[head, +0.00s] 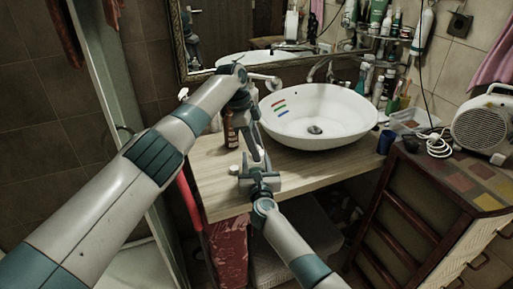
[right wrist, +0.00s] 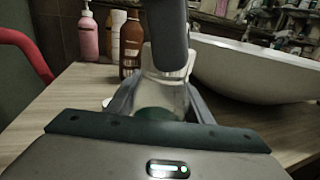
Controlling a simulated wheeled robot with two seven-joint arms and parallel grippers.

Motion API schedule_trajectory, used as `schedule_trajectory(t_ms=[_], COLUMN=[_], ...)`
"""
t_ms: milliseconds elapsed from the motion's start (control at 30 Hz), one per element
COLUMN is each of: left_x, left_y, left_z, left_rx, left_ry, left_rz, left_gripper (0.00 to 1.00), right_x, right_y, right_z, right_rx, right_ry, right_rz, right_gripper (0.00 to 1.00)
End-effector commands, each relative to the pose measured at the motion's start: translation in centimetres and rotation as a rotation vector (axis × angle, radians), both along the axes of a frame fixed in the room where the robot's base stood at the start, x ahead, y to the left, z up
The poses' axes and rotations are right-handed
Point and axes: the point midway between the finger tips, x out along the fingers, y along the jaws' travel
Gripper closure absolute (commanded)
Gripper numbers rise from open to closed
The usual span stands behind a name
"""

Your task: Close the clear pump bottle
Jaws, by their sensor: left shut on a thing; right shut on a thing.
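The clear pump bottle (right wrist: 158,98) stands upright between the fingers of my right gripper (right wrist: 160,105), which is shut on its body, low over the wooden counter. In the head view my right gripper (head: 257,170) is at the counter's front, and the bottle is mostly hidden there by the arms. My left gripper (head: 253,148) points down from above, right over the bottle. It is shut at the bottle's top, on what appears to be the pump top; its dark finger (right wrist: 167,35) hides most of this in the wrist view, so I cannot tell whether the top is seated.
A white basin (head: 318,112) stands to the right on the counter (head: 215,165). A brown bottle (right wrist: 131,45), a white bottle (right wrist: 115,35) and a pink bottle (right wrist: 88,38) stand behind. A small white round thing (head: 234,170) lies left of the grippers.

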Motion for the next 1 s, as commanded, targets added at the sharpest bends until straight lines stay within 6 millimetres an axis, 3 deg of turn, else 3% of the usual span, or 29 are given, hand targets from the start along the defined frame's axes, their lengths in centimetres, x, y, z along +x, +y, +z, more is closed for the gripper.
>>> schedule_trajectory(t_ms=[300, 333, 400, 767, 1000], left_x=[0.1, 0.1, 0.1, 0.0, 0.1], left_y=[0.2, 0.2, 0.2, 0.1, 0.0], left_z=[0.0, 0.1, 0.0, 0.2, 2.4], left_rx=[0.001, 0.001, 0.001, -0.001, -0.001], left_ry=[-0.005, -0.005, -0.004, -0.003, -0.004], left_rz=[-0.014, -0.014, -0.015, -0.016, -0.017], left_gripper=[0.84, 0.61, 0.45, 0.45, 0.45], right_x=[-0.1, -0.1, -0.1, 0.0, 0.0], right_y=[0.0, 0.0, 0.0, 0.0, 0.0], right_z=[-0.1, -0.1, -0.1, -0.1, -0.1], right_rx=[0.001, 0.001, 0.001, 0.0, 0.0], right_ry=[0.002, 0.002, 0.002, 0.002, 0.001], right_rz=[-0.001, -0.001, -0.001, 0.0, 0.0], right_gripper=[1.0, 1.0, 1.0, 1.0, 1.0])
